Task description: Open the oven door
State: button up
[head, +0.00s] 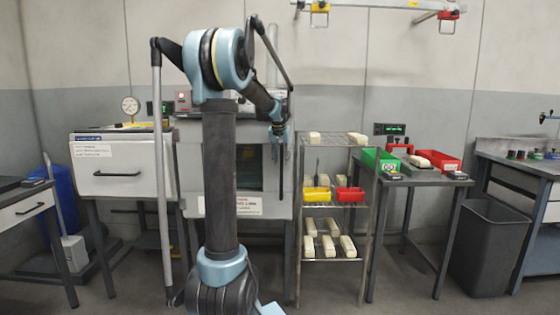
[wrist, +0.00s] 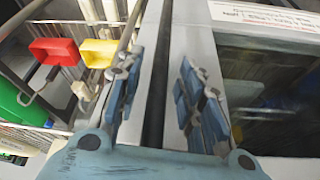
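The oven (head: 190,165) stands behind my arm, which hides much of its front. Its grey door, with a dark window (head: 249,165) and a white label, looks shut. The window (wrist: 270,85) fills the right of the wrist view. A dark upright bar (wrist: 156,85), which looks like the door handle, runs between my fingers. My gripper (wrist: 160,68) is open, with one finger each side of the bar and a gap on both sides. In the head view my gripper (head: 278,140) is at the door's right edge, where contact is hard to tell.
A wire rack (head: 322,146) with a yellow bin (head: 316,195), a red bin (head: 350,195) and pale blocks stands close right of the oven. A white drawer cabinet (head: 122,165) is on the left. A table and dark waste bin (head: 487,250) stand farther right.

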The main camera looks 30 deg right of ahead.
jog(key=shift+f, duration=0.2)
grip_shut()
